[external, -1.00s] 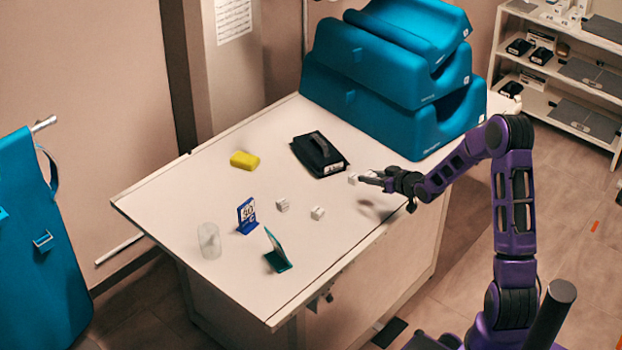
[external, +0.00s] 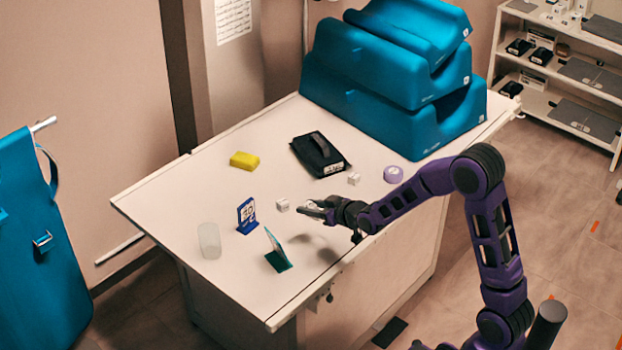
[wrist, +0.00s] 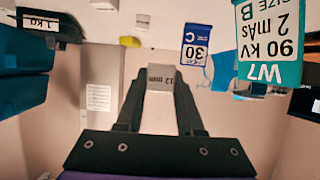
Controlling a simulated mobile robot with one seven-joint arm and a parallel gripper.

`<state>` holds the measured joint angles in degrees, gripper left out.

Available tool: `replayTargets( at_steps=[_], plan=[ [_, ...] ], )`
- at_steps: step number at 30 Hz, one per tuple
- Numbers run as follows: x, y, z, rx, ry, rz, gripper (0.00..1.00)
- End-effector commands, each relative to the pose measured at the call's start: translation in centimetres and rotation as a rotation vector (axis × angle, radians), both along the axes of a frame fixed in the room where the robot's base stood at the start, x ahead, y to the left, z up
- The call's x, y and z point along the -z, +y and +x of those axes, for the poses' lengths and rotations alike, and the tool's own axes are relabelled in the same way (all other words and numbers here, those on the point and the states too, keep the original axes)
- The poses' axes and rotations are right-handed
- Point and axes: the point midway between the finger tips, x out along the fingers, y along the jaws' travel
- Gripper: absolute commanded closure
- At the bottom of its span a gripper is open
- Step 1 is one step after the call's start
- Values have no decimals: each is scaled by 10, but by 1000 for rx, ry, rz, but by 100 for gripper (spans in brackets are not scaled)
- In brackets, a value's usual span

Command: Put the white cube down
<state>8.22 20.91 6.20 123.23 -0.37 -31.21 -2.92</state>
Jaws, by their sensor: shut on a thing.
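My gripper (external: 312,208) is over the front part of the table and shut. In the wrist view, its fingers (wrist: 160,92) hold a small white cube (wrist: 161,78) marked "12 mm" between their tips.
Near the gripper stand a blue sign (external: 247,216), a teal sign (external: 277,252) and a clear cup (external: 209,241). Stacked teal cushions (external: 390,90) fill the table's back right.

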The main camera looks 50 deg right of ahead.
Motion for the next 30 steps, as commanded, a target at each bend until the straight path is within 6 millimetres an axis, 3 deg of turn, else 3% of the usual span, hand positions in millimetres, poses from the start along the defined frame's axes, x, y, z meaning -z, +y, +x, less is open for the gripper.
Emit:
replayTargets(
  at_steps=[3,7,15,30],
  plan=[
    [0,22,-2,-15,-4,6,100],
    [1,32,-4,-17,-5,10,100],
    [47,34,-5,-17,-1,12,100],
    [99,34,-5,-17,-4,13,100]
  ],
)
